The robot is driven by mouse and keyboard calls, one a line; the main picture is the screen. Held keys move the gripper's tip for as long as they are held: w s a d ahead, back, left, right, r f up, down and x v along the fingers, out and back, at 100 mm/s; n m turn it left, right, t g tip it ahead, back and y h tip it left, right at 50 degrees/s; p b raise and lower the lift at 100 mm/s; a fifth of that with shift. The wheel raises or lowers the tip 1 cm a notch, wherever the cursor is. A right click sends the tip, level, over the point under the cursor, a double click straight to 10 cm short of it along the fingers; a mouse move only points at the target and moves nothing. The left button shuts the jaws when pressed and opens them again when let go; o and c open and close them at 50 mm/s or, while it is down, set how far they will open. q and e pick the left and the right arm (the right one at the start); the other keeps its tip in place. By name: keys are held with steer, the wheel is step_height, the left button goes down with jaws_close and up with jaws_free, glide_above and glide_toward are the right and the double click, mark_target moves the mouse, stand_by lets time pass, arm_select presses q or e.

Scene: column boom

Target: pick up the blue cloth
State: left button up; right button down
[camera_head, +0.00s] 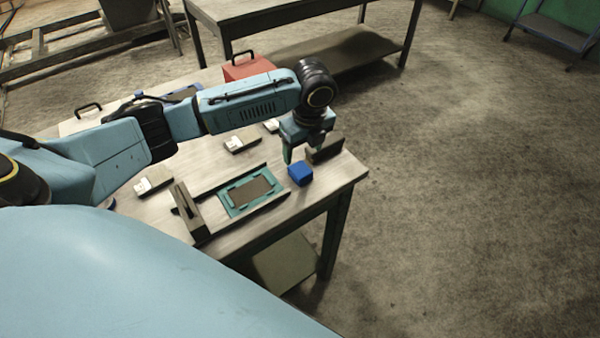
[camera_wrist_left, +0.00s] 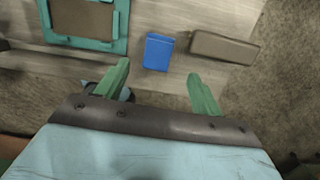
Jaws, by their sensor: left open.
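The blue cloth (camera_head: 300,174) looks like a small folded block and lies on the table near its right end. It also shows in the left wrist view (camera_wrist_left: 159,52), beyond and between the fingertips. My left gripper (camera_head: 302,153) is open above the table, close to the cloth on its far side in the head view. In the left wrist view its two green fingers (camera_wrist_left: 160,80) are spread apart with nothing between them. My right gripper is not in view.
A teal frame (camera_head: 250,192) lies left of the cloth. A dark block (camera_head: 325,151) stands right of the gripper, close to the cloth in the wrist view (camera_wrist_left: 223,47). A dark upright piece (camera_head: 188,211), white items (camera_head: 153,181) and a red box (camera_head: 248,68) are on the table (camera_head: 215,160).

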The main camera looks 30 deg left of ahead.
mark_target(300, 168)
arm_select(q)
steer(key=f, duration=0.4)
steer(key=a+f, duration=0.1)
steer(key=f, duration=0.1)
steer(key=shift+f, duration=0.4)
steer(key=c, duration=1.1)
steer(key=shift+o, duration=0.2)
step_height(300, 168, up, 10)
steer(key=shift+p, duration=0.3)
steer(key=o, duration=0.4)
steer(key=shift+d, duration=0.1)
steer(key=c, duration=0.3)
